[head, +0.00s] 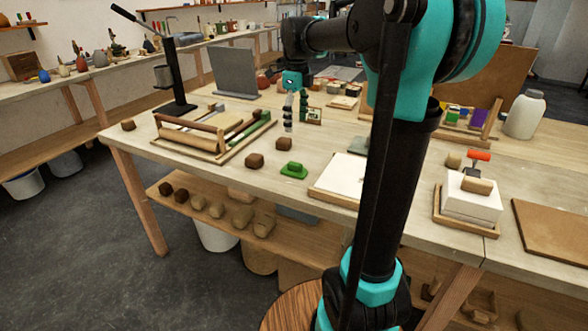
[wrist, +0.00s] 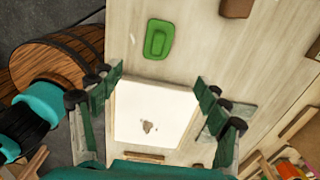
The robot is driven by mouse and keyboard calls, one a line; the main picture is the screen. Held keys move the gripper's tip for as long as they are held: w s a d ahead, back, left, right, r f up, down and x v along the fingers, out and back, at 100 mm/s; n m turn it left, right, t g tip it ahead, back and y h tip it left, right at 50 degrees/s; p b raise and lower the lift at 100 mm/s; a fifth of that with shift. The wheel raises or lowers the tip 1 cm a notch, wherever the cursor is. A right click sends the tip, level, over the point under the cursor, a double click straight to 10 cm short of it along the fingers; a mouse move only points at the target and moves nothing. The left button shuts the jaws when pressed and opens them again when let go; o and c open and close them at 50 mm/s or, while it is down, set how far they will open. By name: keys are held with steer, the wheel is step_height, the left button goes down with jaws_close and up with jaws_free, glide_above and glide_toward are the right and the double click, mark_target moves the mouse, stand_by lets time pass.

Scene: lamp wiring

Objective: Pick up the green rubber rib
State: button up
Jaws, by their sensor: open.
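The green rubber rib (head: 294,170) lies flat on the worktable near its front edge, left of a white slab on a board. It is a small bright green piece with a raised middle. In the wrist view the rib (wrist: 159,39) lies beyond the fingertips, near the top centre. My gripper (wrist: 158,82) is open and empty, with its fingers spread on either side of the white slab (wrist: 150,115) below.
Brown clay blocks (head: 254,161) lie left of the rib. A wooden tray with rollers (head: 205,150) stands further left. The white slab on its board (head: 340,176) is right of the rib. A stack of white slabs (head: 470,203) stands at right. Bare tabletop surrounds the rib.

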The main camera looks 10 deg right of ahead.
glide_above(296, 164)
steer(key=f, duration=1)
steer(key=shift+w+d+f, duration=0.1)
steer(key=shift+w+f, duration=0.1)
steer(key=shift+w, duration=0.15)
steer(key=shift+s+f, duration=0.15)
steer(key=shift+f, duration=1.25)
steer(key=shift+s+f, duration=0.1)
steer(key=shift+f, duration=1.3)
steer(key=c, duration=1.3)
steer(key=shift+c, duration=0.2)
steer(key=shift+r, duration=0.15)
step_height(296, 164, up, 20)
